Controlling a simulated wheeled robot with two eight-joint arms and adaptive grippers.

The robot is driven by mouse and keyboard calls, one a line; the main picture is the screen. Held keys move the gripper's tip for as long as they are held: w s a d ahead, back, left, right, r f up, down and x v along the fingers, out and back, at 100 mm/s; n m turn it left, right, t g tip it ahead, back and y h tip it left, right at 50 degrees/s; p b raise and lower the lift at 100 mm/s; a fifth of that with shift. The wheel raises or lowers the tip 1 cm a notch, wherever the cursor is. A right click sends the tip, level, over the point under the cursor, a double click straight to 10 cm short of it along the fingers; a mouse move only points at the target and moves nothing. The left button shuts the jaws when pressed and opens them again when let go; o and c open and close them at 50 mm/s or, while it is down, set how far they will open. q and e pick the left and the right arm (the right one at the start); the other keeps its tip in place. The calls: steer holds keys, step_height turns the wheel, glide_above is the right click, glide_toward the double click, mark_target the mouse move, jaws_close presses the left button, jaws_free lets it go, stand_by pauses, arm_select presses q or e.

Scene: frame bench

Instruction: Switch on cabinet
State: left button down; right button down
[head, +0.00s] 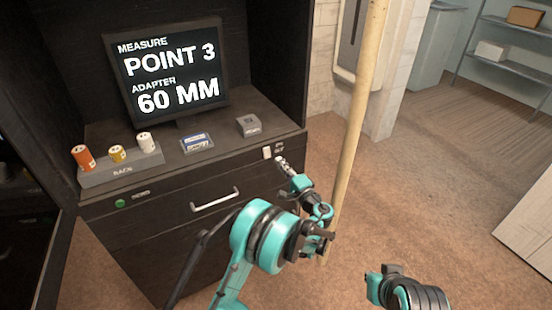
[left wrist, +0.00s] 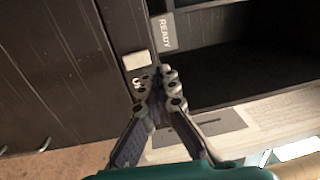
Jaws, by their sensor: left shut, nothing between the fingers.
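The dark cabinet (head: 215,168) stands at the left in the head view. A small white switch (head: 267,152) sits at the right end of its front edge, with small lettering beside it. In the left wrist view the white switch (left wrist: 138,59) is just left of the fingertips, near a grey label reading READY (left wrist: 167,30). My left gripper (head: 281,161) is shut and empty, its tips close to the switch; I cannot tell whether they touch. It also shows in the left wrist view (left wrist: 163,76). Part of my right arm shows at the bottom right; its fingers do not show.
On the cabinet top are a monitor (head: 168,75), a rack (head: 124,170) with three small cylinders, a blue-and-white card (head: 197,142) and a grey block (head: 248,126). A green button (head: 120,203) and handle (head: 214,200) are on the front. A pale pole (head: 356,120) stands right of my gripper.

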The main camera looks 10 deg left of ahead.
arm_select(q)
steer(key=s+d, duration=0.1)
steer(key=s, duration=0.1)
steer(key=s+d+r, duration=0.1)
steer(key=s+d, duration=0.1)
steer(key=shift+s+p, duration=0.1)
steer(key=shift+p, duration=0.3)
steer(key=shift+d+r, duration=0.1)
